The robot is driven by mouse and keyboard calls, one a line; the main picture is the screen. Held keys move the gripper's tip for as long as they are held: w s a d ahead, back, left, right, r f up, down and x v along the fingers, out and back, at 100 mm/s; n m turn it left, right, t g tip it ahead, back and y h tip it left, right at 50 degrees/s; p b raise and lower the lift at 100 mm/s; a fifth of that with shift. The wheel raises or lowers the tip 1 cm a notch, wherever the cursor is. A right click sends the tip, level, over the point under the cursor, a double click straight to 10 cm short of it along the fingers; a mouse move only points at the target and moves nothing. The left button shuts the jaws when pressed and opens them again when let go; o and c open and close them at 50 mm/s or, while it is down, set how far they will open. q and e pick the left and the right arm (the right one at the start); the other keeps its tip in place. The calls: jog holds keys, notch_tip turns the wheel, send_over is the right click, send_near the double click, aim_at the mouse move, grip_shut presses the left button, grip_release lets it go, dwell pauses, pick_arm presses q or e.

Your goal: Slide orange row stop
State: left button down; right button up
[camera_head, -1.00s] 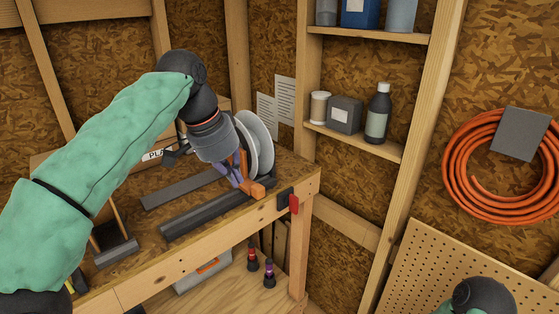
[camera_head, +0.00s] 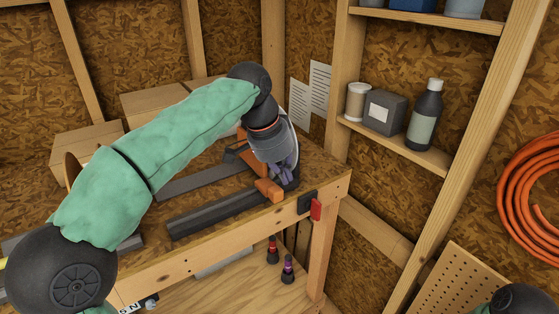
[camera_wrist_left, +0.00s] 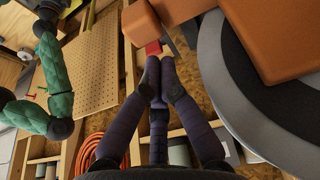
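The orange row stop (camera_head: 268,189) is a block at the right part of a dark rail (camera_head: 215,212) along the bench front. More orange shows behind it, left of my gripper. My left gripper (camera_head: 287,172) points down just right of the stop's front block, at the bench's right end. Whether they touch is unclear. In the left wrist view, the purple fingers (camera_wrist_left: 158,80) are drawn together with nothing seen between them, and the orange stop (camera_wrist_left: 280,35) fills the upper right. A grey spool (camera_head: 294,140) is mostly hidden behind my gripper. My right gripper is not seen.
Cardboard boxes (camera_head: 88,143) stand at the back. Shelves with a bottle (camera_head: 426,114) and a grey box (camera_head: 384,112) are to the right. A second dark rail lies behind the first.

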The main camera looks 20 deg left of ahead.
pick_arm(q)
jog(key=x, duration=0.2)
jog(key=shift+f, duration=0.4)
jog(key=s+a+b, duration=0.1)
jog(key=s+a, duration=0.2)
jog(key=s, duration=0.1)
jog(key=s+a+b, duration=0.2)
jog(key=s+a, duration=0.1)
jog(key=s, duration=0.1)
jog(key=s+a+b, duration=0.1)
jog(key=s+a, duration=0.2)
jog(key=s, duration=0.1)
jog(key=shift+s+a+b, duration=0.35)
jog(key=shift+a+b, duration=0.05)
jog(key=shift+s+a, duration=0.3)
jog(key=shift+s, duration=0.1)
jog(key=shift+r, duration=0.15)
